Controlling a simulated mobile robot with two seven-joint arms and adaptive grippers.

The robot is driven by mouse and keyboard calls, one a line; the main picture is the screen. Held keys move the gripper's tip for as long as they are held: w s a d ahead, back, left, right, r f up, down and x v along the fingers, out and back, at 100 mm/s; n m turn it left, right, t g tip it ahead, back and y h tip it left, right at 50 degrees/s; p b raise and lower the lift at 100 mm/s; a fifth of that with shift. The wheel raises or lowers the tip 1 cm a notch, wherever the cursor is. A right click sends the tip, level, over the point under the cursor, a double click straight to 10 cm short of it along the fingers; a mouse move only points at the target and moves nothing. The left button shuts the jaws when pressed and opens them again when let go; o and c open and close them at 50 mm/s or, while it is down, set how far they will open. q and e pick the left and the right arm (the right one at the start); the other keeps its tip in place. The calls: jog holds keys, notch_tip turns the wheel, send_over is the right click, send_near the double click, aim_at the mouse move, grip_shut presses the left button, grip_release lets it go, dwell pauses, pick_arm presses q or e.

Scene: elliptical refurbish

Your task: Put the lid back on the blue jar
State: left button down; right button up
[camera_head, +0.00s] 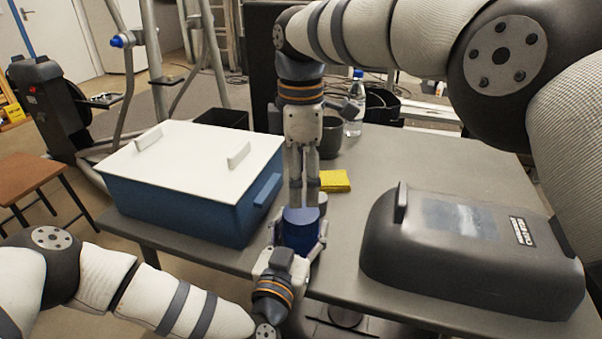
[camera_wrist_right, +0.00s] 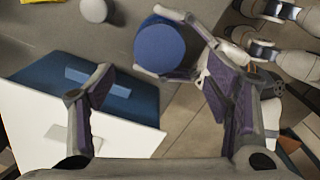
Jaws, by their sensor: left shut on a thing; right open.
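The blue jar (camera_head: 301,236) stands upright near the table's front edge, between the fingers of my left gripper (camera_head: 297,238), which is shut on it. The jar also shows in the right wrist view (camera_wrist_right: 160,50), with the left fingers on both sides. Its top is a smooth, flat blue disc that looks like the lid (camera_head: 301,215); no opening shows, though I cannot make out a seam. My right gripper (camera_head: 304,196) points straight down just above and behind the jar. It is open, with nothing between its fingers in the right wrist view.
A blue box with a white cover (camera_head: 192,157) stands left of the jar. A small grey round object (camera_wrist_right: 95,10), a yellow sponge (camera_head: 335,181), a dark mug (camera_head: 329,138) and a bottle (camera_head: 355,108) are behind. The right-middle table is clear.

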aim_at(301, 212)
jog(key=n, duration=0.4)
jog(key=shift+r, duration=0.2)
jog(key=shift+f, duration=0.1)
notch_tip(301, 212, down, 8)
jog(key=shift+r, duration=0.1)
